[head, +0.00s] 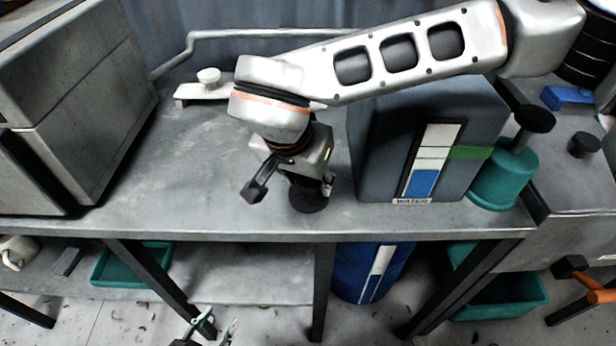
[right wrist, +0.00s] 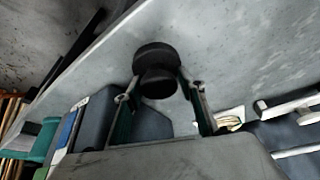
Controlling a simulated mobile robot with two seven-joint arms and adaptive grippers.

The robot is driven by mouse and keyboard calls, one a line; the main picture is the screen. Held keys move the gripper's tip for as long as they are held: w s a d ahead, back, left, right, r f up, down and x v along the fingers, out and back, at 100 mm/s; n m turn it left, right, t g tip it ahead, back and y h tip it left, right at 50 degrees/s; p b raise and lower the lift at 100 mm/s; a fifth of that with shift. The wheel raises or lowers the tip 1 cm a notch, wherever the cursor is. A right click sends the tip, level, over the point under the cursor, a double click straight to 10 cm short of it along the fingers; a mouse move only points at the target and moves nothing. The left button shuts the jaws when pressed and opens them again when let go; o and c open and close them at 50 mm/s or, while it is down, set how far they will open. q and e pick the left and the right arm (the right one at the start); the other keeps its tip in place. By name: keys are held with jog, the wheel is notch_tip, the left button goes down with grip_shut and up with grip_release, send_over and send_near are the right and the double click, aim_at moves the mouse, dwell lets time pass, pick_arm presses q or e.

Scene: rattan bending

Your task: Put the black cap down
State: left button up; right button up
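The black cap (head: 308,197) stands on the grey table (head: 215,150), left of the grey water tank. My right gripper (head: 295,188) comes down over it with its fingers spread.
The grey water tank (head: 380,150) stands right of the cap, with a teal canister (head: 505,180) topped by a black knob beside it. A large grey box (head: 60,110) fills the left. A white fixture (head: 208,90) sits behind. The left-middle tabletop is clear.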

dwell(0.3)
pick_arm(q)
jog(key=shift+s+d+r+p, duration=0.25)
jog(key=shift+r+p, duration=0.2)
jog(key=shift+p, duration=0.45)
pick_arm(e)
jog(key=v, duration=1.2)
jog(key=shift+r, duration=0.15)
pick_arm(q)
jog(key=shift+w+r, duration=0.1)
